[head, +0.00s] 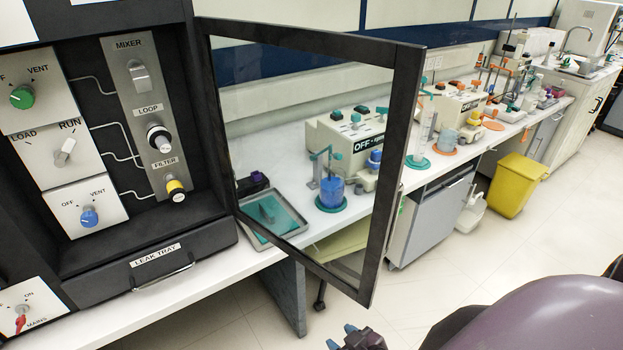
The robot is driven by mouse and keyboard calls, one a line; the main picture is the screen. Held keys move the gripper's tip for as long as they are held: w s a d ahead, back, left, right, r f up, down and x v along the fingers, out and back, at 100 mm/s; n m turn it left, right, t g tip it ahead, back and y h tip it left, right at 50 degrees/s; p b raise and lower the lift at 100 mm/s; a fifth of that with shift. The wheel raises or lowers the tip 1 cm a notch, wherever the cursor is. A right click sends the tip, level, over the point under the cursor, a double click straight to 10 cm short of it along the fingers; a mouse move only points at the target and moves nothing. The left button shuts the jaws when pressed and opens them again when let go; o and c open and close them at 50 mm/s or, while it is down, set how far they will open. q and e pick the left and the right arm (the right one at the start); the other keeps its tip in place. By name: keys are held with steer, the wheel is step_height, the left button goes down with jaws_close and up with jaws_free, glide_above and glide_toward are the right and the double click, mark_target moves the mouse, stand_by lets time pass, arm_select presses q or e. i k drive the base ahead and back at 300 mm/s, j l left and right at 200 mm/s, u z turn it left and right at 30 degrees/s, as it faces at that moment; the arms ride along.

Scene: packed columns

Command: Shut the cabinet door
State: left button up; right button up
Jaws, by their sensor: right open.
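The black cabinet (90,256) stands at the left of the head view, with its knobs and switches exposed. Its door (399,130) is a clear pane in a dark frame. The door is hinged at the cabinet's right side and stands wide open, reaching out to the right over the bench. My right gripper (341,336) shows at the bottom edge, below the door's lower outer corner and apart from it in the picture. Its blue-teal fingertips are open with nothing seen between them. Much of this gripper is cut off by the frame. My left gripper is out of view.
A leak tray drawer (158,265) with a handle sits below the cabinet opening. Behind the pane, the white bench holds a grey tray (290,222), a blue beaker (331,192) and an instrument box (345,135). A yellow bin (516,185) stands on the floor farther right.

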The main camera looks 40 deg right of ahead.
mark_target(407, 60)
steer(key=k+l+u, duration=0.15)
steer(key=l, duration=0.25)
steer(key=k+l+u, duration=0.15)
steer(key=k+l, duration=0.15)
steer(key=k+l+u, duration=0.15)
steer(key=l, duration=0.3)
steer(key=k+l+u, duration=0.15)
steer(key=l, duration=0.25)
steer(key=l+u, duration=0.25)
steer(key=l, duration=0.65)
steer(key=i+l+u, duration=0.1)
steer(key=l, duration=0.5)
steer(key=k+l, duration=0.1)
steer(key=l, duration=0.25)
steer(key=k+l+u, duration=0.15)
steer(key=l, duration=0.2)
